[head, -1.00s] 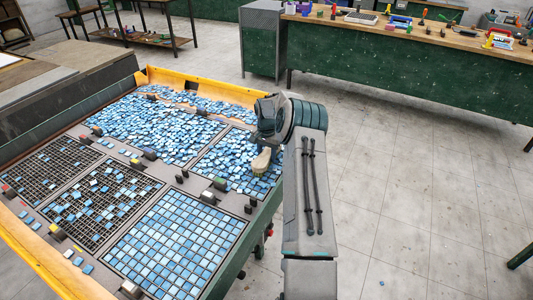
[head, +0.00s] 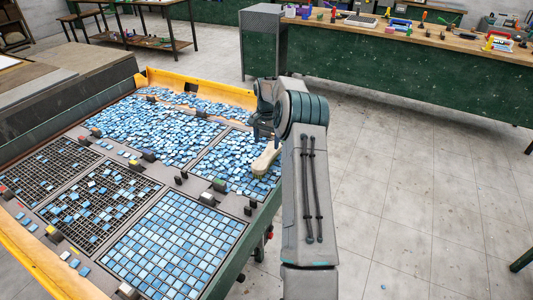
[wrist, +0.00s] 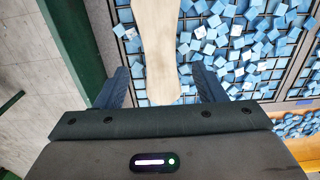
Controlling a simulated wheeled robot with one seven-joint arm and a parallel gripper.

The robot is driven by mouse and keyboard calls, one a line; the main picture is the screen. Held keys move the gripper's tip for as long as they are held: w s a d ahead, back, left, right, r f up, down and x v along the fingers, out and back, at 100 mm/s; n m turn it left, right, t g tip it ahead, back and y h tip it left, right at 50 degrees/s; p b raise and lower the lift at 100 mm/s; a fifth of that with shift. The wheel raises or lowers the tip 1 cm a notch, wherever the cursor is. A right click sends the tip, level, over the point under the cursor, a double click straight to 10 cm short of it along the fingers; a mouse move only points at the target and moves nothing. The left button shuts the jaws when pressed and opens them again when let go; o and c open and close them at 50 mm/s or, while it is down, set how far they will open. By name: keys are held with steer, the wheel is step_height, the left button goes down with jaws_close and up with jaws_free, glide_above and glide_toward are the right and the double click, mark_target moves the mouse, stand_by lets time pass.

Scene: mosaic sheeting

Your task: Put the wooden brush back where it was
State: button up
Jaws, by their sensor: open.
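The wooden brush (head: 266,158) rests at the right edge of the table's back-right section, on or against loose blue tiles. Its pale handle (wrist: 158,45) runs between my two fingers in the wrist view, with a visible gap on each side. My gripper (head: 262,133) is open, just above and behind the brush in the head view. The fingers (wrist: 160,78) do not touch the handle. The brush's far end is cut off in the wrist view.
The sorting table (head: 222,212) has several grid sections with blue tiles and small coloured blocks along its dividers. A workbench with tools (head: 400,62) stands at the back.

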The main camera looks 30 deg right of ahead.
mark_target(266, 155)
steer(key=s+a+r+n, duration=0.2)
steer(key=a+r, duration=0.3)
steer(key=r, duration=0.2)
steer(key=s+a+r+n, duration=0.1)
steer(key=s+a+r, duration=0.2)
steer(key=a+r, duration=0.3)
steer(key=s+a+r+n+t+h, duration=0.1)
steer(key=s+a+r+n, duration=0.2)
steer(key=s+a+r, duration=0.5)
steer(key=s+a+f+n, duration=0.1)
steer(key=s+a, duration=0.1)
steer(key=s, duration=0.6)
steer(key=s+a+f+n+t, duration=0.1)
steer(key=s+a+f+n, duration=0.1)
steer(key=s, duration=0.6)
steer(key=s+a+f+n+t+y, duration=0.1)
steer(key=s+a, duration=0.3)
steer(key=s, duration=0.4)
steer(key=shift+s+f+n, duration=0.3)
steer(key=shift+s+n, duration=0.1)
steer(key=shift+n, duration=0.2)
